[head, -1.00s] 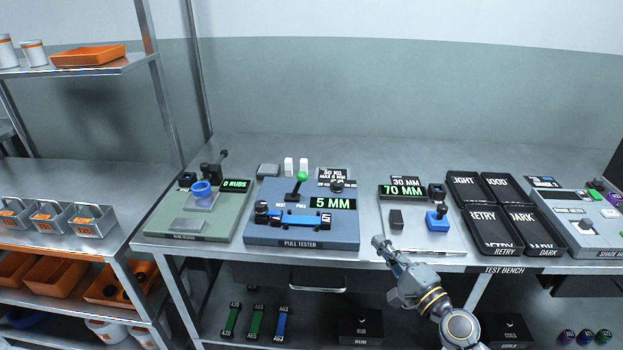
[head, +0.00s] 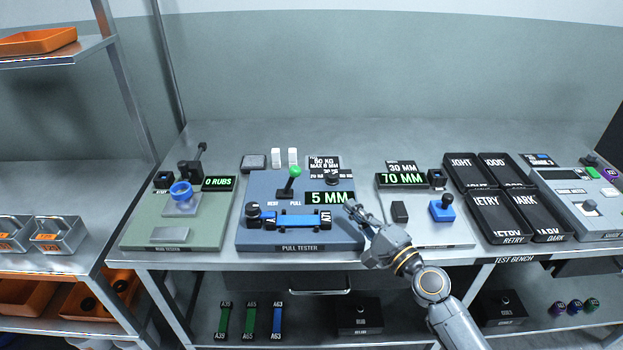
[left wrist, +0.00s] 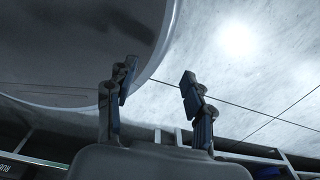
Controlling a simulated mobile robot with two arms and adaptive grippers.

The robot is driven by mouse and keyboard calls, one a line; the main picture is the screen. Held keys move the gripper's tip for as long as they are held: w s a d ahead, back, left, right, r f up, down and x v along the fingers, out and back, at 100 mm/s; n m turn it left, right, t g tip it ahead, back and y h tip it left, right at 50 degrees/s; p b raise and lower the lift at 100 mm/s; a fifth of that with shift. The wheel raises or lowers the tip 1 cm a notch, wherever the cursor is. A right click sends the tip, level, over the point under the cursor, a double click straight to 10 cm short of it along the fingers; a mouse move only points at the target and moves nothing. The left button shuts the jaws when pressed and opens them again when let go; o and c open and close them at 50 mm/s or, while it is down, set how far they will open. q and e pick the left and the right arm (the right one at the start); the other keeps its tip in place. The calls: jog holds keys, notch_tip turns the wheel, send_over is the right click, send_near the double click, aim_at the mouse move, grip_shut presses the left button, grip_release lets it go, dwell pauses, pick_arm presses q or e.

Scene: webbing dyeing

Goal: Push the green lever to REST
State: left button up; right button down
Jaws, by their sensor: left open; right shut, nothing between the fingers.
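The lever with a green ball knob (head: 295,171) stands on the blue pull tester (head: 254,186) in the head view. Its black stem tilts right, toward the PULL label; the REST label is to its left. A blue webbing strip (head: 300,221) is clamped across the front of the tester, and the display (head: 329,198) reads 5 MM. My right gripper (head: 356,208) is shut and empty, at the tester's right edge, right of and nearer than the lever. My left gripper (left wrist: 158,92) shows only in the left wrist view, open and empty.
The green rub tester (head: 207,228) stands left of the pull tester. A 70 MM display (head: 402,180) and a blue-based knob (head: 442,210) are to the right. Black trays (head: 487,217) lie farther right. The air above the bench is clear.

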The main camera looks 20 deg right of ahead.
aim_at(290, 181)
jog(key=p+x, duration=0.2)
jog(key=x, duration=0.8)
jog(key=shift+a+r, duration=0.1)
jog(key=shift+w+a+r+p, duration=0.1)
jog(key=shift+w+a+p, duration=0.15)
jog(key=shift+a, duration=0.3)
jog(key=shift+w+a+r+p, duration=0.1)
jog(key=shift+w+a+p, duration=0.15)
jog(key=shift+a, duration=0.25)
jog(key=shift+w+a+r, duration=0.1)
jog(key=shift+w+a, duration=0.1)
jog(key=shift+a, duration=0.35)
pick_arm(q)
jog(key=r, duration=0.1)
jog(key=w+r, duration=0.1)
jog(key=r, duration=0.1)
jog(key=shift+w+a+r, duration=0.15)
jog(key=shift+w+r, duration=0.1)
jog(key=shift+r, duration=0.05)
pick_arm(e)
jog(key=shift+a, duration=0.1)
jog(key=shift+w, duration=0.1)
